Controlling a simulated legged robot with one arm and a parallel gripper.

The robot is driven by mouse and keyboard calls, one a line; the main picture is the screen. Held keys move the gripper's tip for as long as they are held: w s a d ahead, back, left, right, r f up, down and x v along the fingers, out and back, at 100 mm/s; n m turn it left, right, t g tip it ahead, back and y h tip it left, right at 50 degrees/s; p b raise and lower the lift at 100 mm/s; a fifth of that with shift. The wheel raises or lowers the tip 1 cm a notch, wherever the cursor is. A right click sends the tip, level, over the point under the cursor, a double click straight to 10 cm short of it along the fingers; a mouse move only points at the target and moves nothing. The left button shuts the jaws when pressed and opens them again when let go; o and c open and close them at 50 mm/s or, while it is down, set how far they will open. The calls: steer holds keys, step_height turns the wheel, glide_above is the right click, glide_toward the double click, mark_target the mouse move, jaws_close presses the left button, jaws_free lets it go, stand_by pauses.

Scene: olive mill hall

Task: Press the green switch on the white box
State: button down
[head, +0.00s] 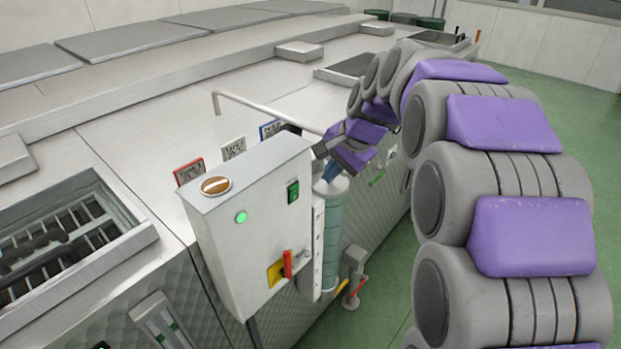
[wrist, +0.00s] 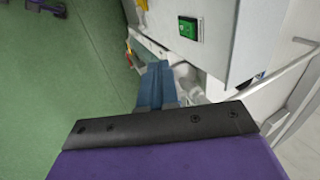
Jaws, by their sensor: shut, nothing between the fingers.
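The white box (head: 235,270) stands at the front edge of the machine in the head view. Its green switch (head: 292,191) sits in a dark frame high on its front face, toward the right. The white box (wrist: 222,50) and green switch (wrist: 188,28) also show at the top of the wrist view. My gripper (head: 332,171) has blue fingers, shut and empty, just right of the box. In the wrist view my gripper (wrist: 155,70) points below and left of the switch, apart from it.
A round green lamp (head: 241,217) and a red handle on a yellow plate (head: 280,268) share the box's front. A bent pipe (head: 265,110) runs behind the box. A greenish cylinder (head: 334,225) stands right of it. Green floor (head: 400,285) is open at the right.

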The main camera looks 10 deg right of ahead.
mark_target(295, 194)
steer(key=shift+a, duration=0.15)
steer(key=w+a+f, duration=0.1)
steer(key=w+f, duration=0.1)
steer(key=f, duration=0.1)
steer(key=w+a+f+p, duration=0.1)
steer(key=w+a+f, duration=0.2)
steer(key=w+f, duration=0.1)
steer(key=f, duration=0.1)
steer(key=shift+w+a+f, duration=0.3)
steer(key=shift+w+a, duration=0.05)
steer(key=shift+a, duration=0.05)
stand_by(0.3)
steer(key=shift+p, duration=0.3)
steer(key=shift+w+a+r, duration=0.1)
steer(key=shift+w+a, duration=0.05)
steer(key=shift+w, duration=0.1)
steer(key=shift+r, duration=0.1)
